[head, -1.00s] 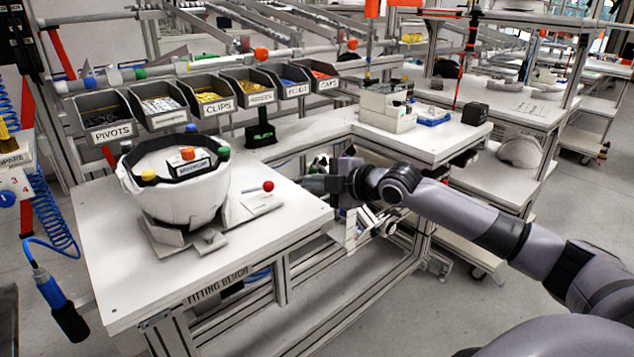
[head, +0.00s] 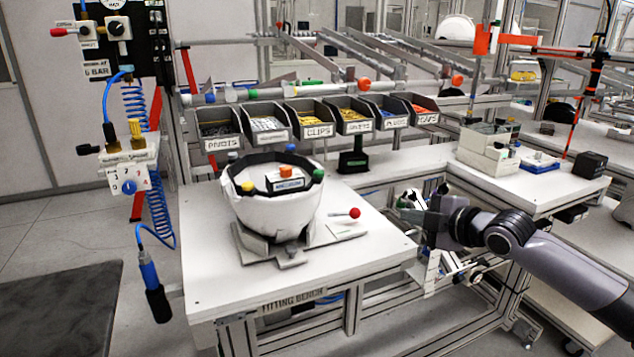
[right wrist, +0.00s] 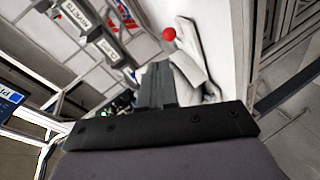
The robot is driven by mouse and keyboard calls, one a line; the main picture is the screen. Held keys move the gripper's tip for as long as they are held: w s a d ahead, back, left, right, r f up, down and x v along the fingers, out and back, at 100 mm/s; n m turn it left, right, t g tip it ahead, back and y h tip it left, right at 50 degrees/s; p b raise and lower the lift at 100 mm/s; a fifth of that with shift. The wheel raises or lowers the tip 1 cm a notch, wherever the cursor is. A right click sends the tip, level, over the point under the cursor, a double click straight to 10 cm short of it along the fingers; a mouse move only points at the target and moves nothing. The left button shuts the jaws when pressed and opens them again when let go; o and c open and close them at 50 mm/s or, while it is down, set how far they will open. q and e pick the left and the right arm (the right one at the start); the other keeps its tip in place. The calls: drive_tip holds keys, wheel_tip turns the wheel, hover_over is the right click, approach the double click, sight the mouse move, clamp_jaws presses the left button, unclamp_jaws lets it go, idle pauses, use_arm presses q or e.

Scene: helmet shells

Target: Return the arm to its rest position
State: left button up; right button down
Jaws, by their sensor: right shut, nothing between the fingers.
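My right arm comes in from the right in the head view. Its dark gripper (head: 408,214) is shut and empty, beside the right edge of the fitting bench (head: 215,270). The shut fingers (right wrist: 157,85) also show in the right wrist view, close to the red-knobbed lever (right wrist: 169,34). My left gripper is not in view.
Labelled bins (head: 310,118) line the back of the bench. A blue coiled hose with a hanging tool (head: 151,285) is at the left. A side table with boxes (head: 487,148) stands behind my right arm.

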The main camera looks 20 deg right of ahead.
drive_tip(key=s+a+f+m+g, duration=0.1)
drive_tip(key=s+a+f+m, duration=0.2)
drive_tip(key=f, duration=0.4)
drive_tip(key=s+a+f+m, duration=0.1)
drive_tip(key=s+a+f, duration=0.2)
drive_tip(key=a+f, duration=0.25)
drive_tip(key=s+a+f+m+g, duration=0.1)
drive_tip(key=s+a+f+m, duration=0.2)
drive_tip(key=f, duration=0.4)
drive_tip(key=s+a+f+m, duration=0.3)
drive_tip(key=s+f, duration=0.3)
drive_tip(key=s, duration=0.3)
drive_tip(key=s+a+f+m+g+h, duration=0.1)
drive_tip(key=s+a+f+m, duration=0.2)
drive_tip(key=s, duration=0.7)
wheel_tip(320, 180, down, 3)
drive_tip(key=shift+a+r+m+g+h, duration=0.15)
drive_tip(key=shift+a+m+g+h, duration=0.15)
drive_tip(key=shift+m, duration=0.5)
